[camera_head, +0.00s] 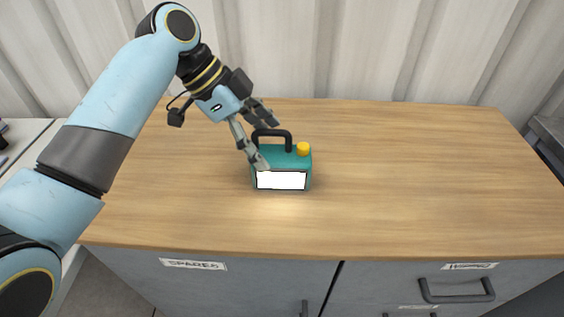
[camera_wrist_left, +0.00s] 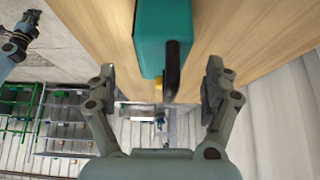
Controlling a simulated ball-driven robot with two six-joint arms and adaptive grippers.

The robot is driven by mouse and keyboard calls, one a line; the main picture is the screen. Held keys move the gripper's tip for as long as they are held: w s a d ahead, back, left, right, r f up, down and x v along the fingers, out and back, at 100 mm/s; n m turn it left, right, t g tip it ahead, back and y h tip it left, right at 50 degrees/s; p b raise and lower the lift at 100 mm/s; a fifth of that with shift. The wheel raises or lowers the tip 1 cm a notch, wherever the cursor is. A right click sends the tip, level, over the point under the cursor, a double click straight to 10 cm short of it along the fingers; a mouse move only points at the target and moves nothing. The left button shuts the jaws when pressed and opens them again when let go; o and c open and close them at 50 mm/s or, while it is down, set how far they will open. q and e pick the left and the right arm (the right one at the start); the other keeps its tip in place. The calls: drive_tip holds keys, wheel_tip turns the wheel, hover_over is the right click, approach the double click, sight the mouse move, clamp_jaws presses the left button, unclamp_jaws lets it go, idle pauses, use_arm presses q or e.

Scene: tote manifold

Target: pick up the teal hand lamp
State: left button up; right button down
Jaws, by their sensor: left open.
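The teal hand lamp (camera_head: 281,160) stands upright on the wooden worktop. It has a black handle on top, a yellow knob and a bright white front panel. My left gripper (camera_head: 264,142) is open at the lamp's upper left, with its fingers close to the handle. In the left wrist view the lamp (camera_wrist_left: 164,30) and its black handle show ahead of the open left gripper (camera_wrist_left: 160,88), between the lines of the two fingers. My right gripper is not seen in the head view.
The wooden worktop (camera_head: 420,170) is clear to the right of the lamp. Grey cabinets (camera_head: 230,280) with labels and handles are below its front edge. A corrugated pale wall (camera_head: 350,45) rises behind it. Green racks (camera_wrist_left: 20,105) show far off in the left wrist view.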

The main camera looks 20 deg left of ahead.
sight(281, 153)
use_arm(q)
drive_tip(key=x, duration=0.4)
drive_tip(key=shift+w+d+p, duration=0.3)
drive_tip(key=shift+d+p, duration=0.05)
drive_tip(key=shift+d, duration=0.25)
drive_tip(key=shift+f, duration=0.15)
drive_tip(key=c, duration=1.6)
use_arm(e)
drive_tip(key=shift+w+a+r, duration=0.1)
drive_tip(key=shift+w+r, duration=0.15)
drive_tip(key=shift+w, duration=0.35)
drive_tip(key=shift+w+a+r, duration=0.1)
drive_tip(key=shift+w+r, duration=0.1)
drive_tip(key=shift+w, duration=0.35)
